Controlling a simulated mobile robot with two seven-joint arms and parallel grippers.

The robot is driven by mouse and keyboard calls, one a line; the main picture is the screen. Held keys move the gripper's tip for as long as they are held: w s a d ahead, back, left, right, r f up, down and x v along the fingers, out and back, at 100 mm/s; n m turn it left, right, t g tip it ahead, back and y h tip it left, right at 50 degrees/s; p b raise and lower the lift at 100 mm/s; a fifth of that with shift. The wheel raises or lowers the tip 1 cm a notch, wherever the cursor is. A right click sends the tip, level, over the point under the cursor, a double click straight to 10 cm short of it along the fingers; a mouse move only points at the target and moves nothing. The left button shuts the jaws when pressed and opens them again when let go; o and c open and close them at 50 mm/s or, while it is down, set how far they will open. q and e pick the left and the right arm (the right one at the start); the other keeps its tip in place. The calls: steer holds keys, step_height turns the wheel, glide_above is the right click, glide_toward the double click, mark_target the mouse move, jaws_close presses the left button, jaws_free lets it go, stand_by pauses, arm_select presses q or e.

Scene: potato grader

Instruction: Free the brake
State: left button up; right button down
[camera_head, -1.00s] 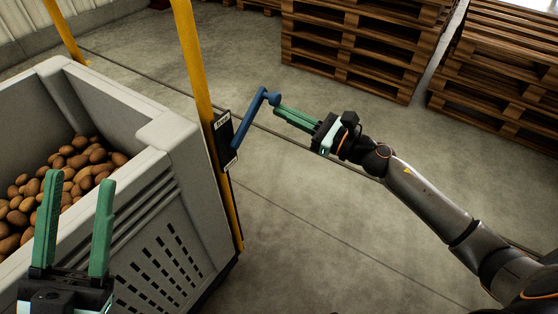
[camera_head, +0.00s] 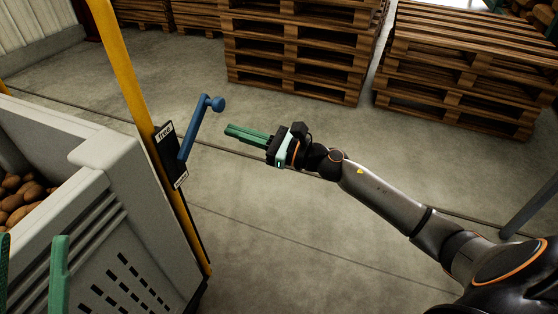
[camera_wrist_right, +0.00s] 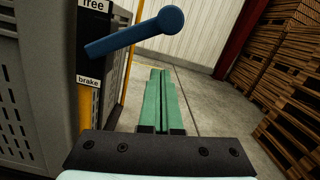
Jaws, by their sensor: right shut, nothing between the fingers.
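A blue brake lever (camera_head: 196,132) with a round knob end stands out from a black plate (camera_head: 168,152) on a yellow post. The plate is marked "free" at its top and "brake" at its bottom. In the right wrist view the lever (camera_wrist_right: 128,38) points right and slightly up from between the labels, its knob near the top. My right gripper (camera_head: 230,132) is shut and empty, to the right of the lever and apart from it; its green fingers (camera_wrist_right: 161,75) show below the knob. My left gripper (camera_head: 30,240) is open at the bottom left, mostly cut off.
A grey crate (camera_head: 110,160) with potatoes (camera_head: 20,195) stands at the left, beside the yellow post (camera_head: 125,65). Stacks of wooden pallets (camera_head: 295,45) stand at the back.

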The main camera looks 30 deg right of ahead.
arm_select(q)
steer(key=shift+r+p, duration=0.25)
steer(key=shift+p, duration=0.5)
arm_select(e)
steer(key=v, duration=1)
